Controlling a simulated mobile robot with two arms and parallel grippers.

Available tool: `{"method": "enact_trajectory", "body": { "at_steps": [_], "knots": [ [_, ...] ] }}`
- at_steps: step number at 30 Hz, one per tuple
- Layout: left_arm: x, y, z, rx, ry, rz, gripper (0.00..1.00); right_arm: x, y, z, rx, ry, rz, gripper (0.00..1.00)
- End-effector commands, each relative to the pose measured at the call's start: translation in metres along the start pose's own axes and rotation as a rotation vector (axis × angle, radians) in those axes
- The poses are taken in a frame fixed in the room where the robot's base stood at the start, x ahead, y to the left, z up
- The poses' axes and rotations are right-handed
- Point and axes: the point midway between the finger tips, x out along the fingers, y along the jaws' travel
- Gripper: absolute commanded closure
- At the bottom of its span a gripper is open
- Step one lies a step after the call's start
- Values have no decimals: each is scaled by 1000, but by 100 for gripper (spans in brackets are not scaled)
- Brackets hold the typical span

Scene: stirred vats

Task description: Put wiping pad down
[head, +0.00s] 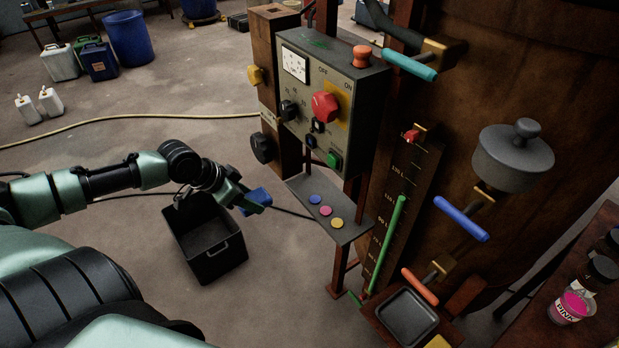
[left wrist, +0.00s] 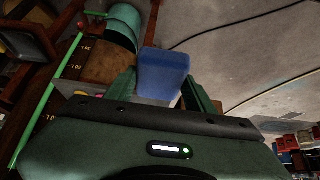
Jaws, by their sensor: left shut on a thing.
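My left gripper (head: 246,203) is shut on a blue wiping pad (head: 259,197). It holds the pad in the air between the open black crate and the small grey shelf (head: 347,231) under the control box. In the left wrist view the pad (left wrist: 164,70) stands up between the two green fingers of the gripper (left wrist: 160,98), and its lower end is partly hidden there. My right gripper is in neither view.
The black crate (head: 222,264) stands on the floor. Blue, pink and yellow discs (head: 325,210) lie on the shelf. A control box (head: 325,95) with knobs, a rusty vat (head: 540,70) with coloured handles, and a dark tray (head: 407,316) are at right.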

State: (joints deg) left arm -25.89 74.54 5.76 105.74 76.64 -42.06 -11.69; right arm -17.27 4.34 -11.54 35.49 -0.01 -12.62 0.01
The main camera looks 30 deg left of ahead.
Motion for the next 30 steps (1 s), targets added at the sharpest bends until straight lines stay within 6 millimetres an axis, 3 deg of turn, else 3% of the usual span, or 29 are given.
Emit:
{"method": "enact_trajectory", "body": {
  "at_steps": [4, 12, 24, 30],
  "knots": [
    [10, -1, -15, 3, 8, -3, 79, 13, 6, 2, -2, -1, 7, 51],
    [24, 0, -40, 2, 8, 0, 79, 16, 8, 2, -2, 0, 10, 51],
    [58, 0, -97, -1, 6, 1, 79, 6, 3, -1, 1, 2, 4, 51],
    [72, 0, -114, -1, 2, 0, 79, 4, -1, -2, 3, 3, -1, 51]
  ]
}}
